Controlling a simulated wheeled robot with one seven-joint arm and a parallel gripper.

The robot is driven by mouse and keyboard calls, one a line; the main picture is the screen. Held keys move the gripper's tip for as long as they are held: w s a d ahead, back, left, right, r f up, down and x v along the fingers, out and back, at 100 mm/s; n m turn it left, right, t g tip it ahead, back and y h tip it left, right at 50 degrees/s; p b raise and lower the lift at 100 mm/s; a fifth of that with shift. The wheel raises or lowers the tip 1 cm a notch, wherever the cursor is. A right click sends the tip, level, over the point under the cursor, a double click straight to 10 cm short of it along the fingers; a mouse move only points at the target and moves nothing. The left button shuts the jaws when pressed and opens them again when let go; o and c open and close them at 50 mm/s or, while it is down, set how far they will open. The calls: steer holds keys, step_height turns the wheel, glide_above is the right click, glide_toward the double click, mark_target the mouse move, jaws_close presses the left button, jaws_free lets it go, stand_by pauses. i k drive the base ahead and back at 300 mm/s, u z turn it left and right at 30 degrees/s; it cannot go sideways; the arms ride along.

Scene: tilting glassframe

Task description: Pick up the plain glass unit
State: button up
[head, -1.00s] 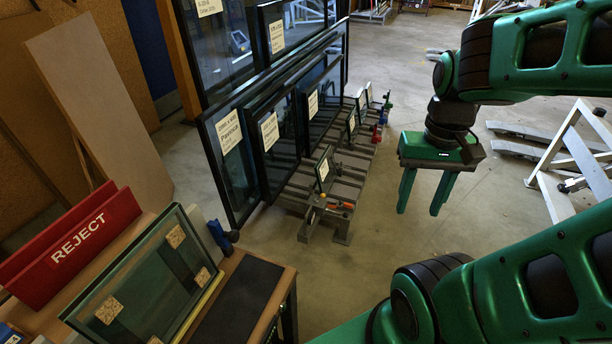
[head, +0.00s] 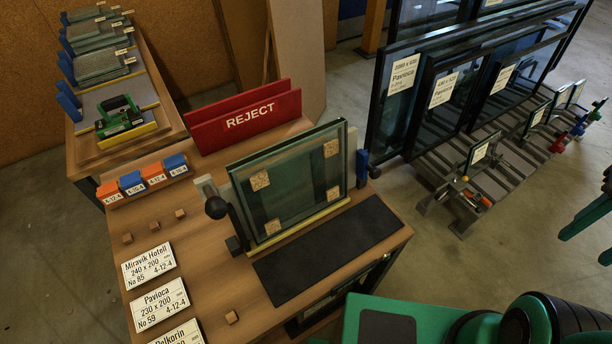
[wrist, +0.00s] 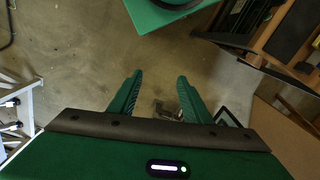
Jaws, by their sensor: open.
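A clear glass unit (head: 292,188) with greenish edges stands leaning back on the wooden bench in the head view. Square cork pads show near its corners. I cannot tell whether a second pane stands behind it. A yellow strip (head: 302,221) runs along its lower edge, and a black knob (head: 216,207) stands at its left. My gripper (head: 589,233) is at the right edge of the head view, well away from the bench and partly cut off. In the wrist view my gripper (wrist: 160,80) is open and empty, with its fingers apart over the floor.
A black mat (head: 328,247) lies before the glass. A red REJECT holder (head: 245,118) stands behind it. Label cards (head: 150,262), small wooden blocks and coloured clips (head: 132,182) lie left. Large framed panes (head: 470,85) and a slatted rack (head: 440,172) stand right, with floor between.

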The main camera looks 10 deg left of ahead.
mark_target(300, 176)
steer(key=u, duration=2.3)
steer(key=k, duration=1.3)
steer(key=z, duration=0.35)
steer(key=i, duration=1)
